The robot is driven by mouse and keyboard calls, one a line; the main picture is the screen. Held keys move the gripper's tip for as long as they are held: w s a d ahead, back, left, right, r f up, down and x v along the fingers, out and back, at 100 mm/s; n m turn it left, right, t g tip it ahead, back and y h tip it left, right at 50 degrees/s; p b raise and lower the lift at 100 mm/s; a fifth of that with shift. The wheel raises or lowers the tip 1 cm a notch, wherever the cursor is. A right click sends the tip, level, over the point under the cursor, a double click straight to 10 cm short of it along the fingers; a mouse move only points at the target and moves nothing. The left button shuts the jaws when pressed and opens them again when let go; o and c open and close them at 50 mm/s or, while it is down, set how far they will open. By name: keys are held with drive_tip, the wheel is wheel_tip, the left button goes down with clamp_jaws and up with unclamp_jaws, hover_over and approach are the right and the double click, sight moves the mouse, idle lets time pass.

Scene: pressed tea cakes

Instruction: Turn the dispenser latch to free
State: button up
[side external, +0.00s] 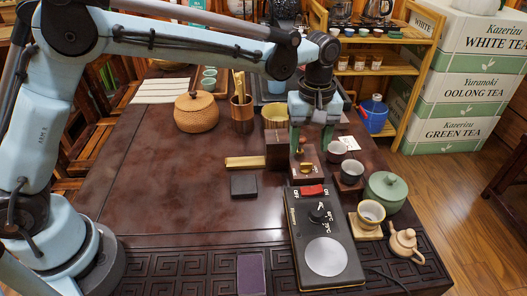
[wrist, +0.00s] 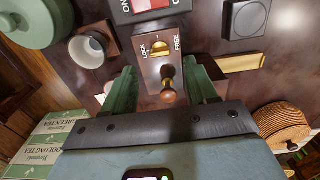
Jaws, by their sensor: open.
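The dispenser (side external: 310,178) is a dark wooden block on the table, with brass fittings on it. In the wrist view its face (wrist: 153,72) carries the words LOCK at left and FREE at right. A round brass latch piece (wrist: 161,47) sits between the words; which one it points to is unclear. A brass stem with a brown wooden knob (wrist: 168,96) stands nearer my gripper. My gripper (side external: 311,147) is open above the dispenser. In the wrist view its green fingers (wrist: 164,80) are on either side of the knob, with visible gaps.
A black scale-like device (side external: 325,230) with a red switch (side external: 312,190) stands in front of the dispenser. Cups (side external: 351,168) and a green lidded pot (side external: 385,190) are close on the right. A brass bar (side external: 246,162) and dark block (side external: 243,186) lie left. The table's left middle is clear.

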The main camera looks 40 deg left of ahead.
sight(306, 164)
drive_tip(key=shift+f, duration=2.6)
drive_tip(key=c, duration=1.1)
